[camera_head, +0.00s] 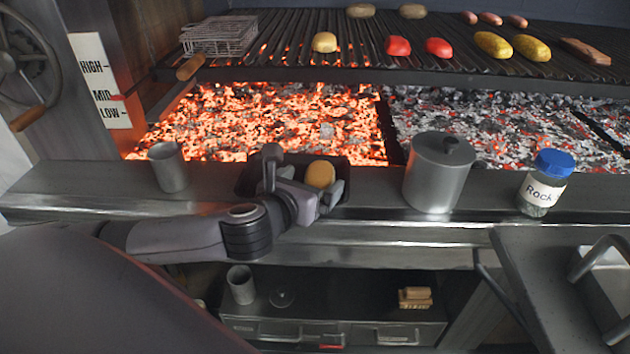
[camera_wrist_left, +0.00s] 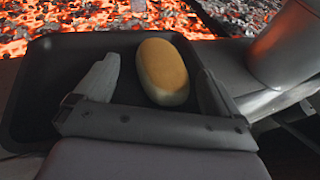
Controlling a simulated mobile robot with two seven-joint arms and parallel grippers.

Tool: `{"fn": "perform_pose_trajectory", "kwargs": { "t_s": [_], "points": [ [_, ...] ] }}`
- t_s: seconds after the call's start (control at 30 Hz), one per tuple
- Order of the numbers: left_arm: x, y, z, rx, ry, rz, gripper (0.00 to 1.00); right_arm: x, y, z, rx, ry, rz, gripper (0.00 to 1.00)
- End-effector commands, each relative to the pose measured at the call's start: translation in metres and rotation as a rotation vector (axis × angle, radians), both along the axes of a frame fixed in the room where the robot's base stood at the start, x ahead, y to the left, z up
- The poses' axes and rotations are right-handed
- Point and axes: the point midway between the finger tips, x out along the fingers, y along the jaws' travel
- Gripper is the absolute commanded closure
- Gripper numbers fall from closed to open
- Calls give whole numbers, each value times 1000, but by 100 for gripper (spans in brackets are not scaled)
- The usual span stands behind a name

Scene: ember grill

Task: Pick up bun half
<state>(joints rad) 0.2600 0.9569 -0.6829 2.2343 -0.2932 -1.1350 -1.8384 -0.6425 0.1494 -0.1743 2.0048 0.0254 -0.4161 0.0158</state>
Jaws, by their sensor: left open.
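A bun half (camera_head: 320,174) with a golden top and pale side lies in a dark tray (camera_head: 245,184) on the metal ledge before the coals. In the left wrist view the bun half (camera_wrist_left: 163,70) sits between the two fingers, nearer the right one. My left gripper (camera_head: 304,186) is open at the tray, its fingers spread on either side of the bun half. It also shows in the left wrist view (camera_wrist_left: 158,88). I cannot tell whether a finger touches the bun. Part of the tray is hidden behind the gripper. My right gripper is not in view.
A metal cup (camera_head: 168,167) stands left of the tray. A lidded pot (camera_head: 438,172) and a blue-capped salt jar (camera_head: 546,183) stand to the right. Glowing coals (camera_head: 270,120) lie behind, under a grill (camera_head: 460,65) holding several foods and a wire basket (camera_head: 219,37).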

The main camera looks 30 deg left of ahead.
Motion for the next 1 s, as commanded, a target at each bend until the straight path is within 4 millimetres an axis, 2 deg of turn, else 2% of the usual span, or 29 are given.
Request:
{"fn": "perform_pose_trajectory", "kwargs": {
  "t_s": [0.27,0.3,0.47,0.5,0.53,0.87,1.0],
  "points": [
    [2,1,-4,2,8,1,3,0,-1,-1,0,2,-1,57],
    [2,1,-4,3,10,1,16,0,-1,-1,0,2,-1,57],
    [1,1,-5,3,11,2,68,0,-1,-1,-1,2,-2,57],
    [1,1,-5,3,11,2,81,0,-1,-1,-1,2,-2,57],
    [1,1,-5,3,12,3,84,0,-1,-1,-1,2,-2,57],
    [1,1,-5,2,12,3,85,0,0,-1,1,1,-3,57],
    [1,1,2,2,11,3,85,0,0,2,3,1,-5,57]
  ]
}}
